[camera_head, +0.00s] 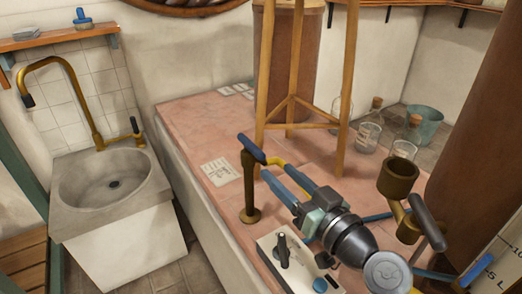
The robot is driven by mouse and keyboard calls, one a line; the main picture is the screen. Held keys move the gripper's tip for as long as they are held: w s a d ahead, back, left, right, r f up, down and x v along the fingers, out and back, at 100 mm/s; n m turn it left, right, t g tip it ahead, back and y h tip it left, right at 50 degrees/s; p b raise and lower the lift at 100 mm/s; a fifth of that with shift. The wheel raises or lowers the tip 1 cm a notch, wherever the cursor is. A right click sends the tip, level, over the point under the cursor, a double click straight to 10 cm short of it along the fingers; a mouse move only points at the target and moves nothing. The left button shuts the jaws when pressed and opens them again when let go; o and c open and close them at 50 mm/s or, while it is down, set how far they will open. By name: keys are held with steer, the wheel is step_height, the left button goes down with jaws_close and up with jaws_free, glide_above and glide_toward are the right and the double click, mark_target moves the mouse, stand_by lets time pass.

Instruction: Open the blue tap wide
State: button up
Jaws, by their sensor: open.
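A tap with a blue lever (252,149) sits on top of a dark brass post (250,188) that stands on the pink tiled worktop. The lever slants down to the right, and a yellow pipe (276,161) shows just right of it. My gripper (278,174) reaches in from the lower right, with its two blue-grey fingers apart and nothing visible between them. The fingertips appear just right of and below the lever in the picture. I cannot tell whether they touch it or how far apart in depth they are.
Wooden stand legs (350,90) rise just behind my gripper. A white control box (290,262) with knobs sits in front. Glass flasks (368,135) and a brass cup (398,178) stand right. A sink (112,190) with a brass faucet (95,130) is left.

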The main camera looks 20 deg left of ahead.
mark_target(264, 159)
steer(key=b+x, duration=0.1)
steer(key=x, duration=0.7)
steer(key=shift+w+a, duration=0.25)
jaws_close()
